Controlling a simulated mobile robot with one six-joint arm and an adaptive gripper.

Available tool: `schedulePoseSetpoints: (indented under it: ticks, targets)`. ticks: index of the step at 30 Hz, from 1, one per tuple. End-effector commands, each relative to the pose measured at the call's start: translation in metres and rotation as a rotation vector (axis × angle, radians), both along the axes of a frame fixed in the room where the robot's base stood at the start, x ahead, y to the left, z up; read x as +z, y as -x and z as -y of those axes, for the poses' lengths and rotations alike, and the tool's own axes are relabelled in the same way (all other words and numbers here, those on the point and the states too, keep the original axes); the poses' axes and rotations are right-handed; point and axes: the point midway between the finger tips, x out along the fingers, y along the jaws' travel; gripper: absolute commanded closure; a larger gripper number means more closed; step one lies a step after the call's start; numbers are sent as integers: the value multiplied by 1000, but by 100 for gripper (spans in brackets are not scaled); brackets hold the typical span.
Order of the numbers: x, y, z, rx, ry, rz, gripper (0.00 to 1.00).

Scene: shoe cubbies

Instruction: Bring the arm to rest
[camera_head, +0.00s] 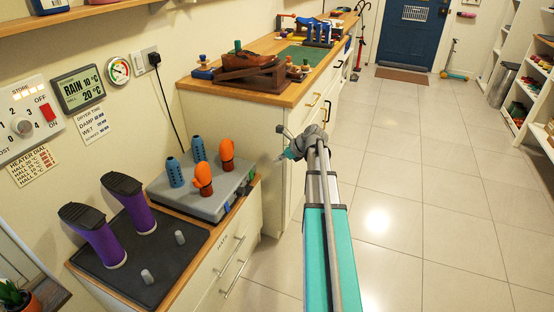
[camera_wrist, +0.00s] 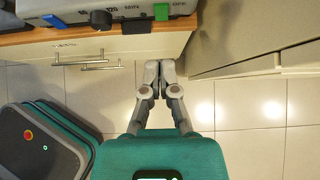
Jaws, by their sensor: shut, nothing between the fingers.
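My arm (camera_head: 328,240), teal and grey, reaches forward from the bottom of the head view, beside the low drawer unit and over the tiled floor. My gripper (camera_head: 285,145) is at its far end, small and partly hidden by the wrist. In the wrist view the two grey fingers of my gripper (camera_wrist: 157,65) meet at the tips, with nothing between them. Below them the tiled floor shows, and drawer fronts stand close by.
The low unit (camera_head: 232,262) holds purple boots (camera_head: 98,238) on a dark mat and a grey dryer (camera_head: 215,200) with orange and blue posts. A longer wooden counter (camera_head: 297,92) stands behind it. Shelves (camera_head: 535,85) line the right. The floor (camera_head: 430,190) between is clear.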

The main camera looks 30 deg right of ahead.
Motion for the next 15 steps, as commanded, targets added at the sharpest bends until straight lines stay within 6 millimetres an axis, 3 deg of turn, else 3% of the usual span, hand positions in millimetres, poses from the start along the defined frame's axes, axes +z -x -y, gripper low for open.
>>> schedulePoseSetpoints:
  ticks: [15]
  targets:
    - [-1, 0, -7, 22, 15, 0, 100]
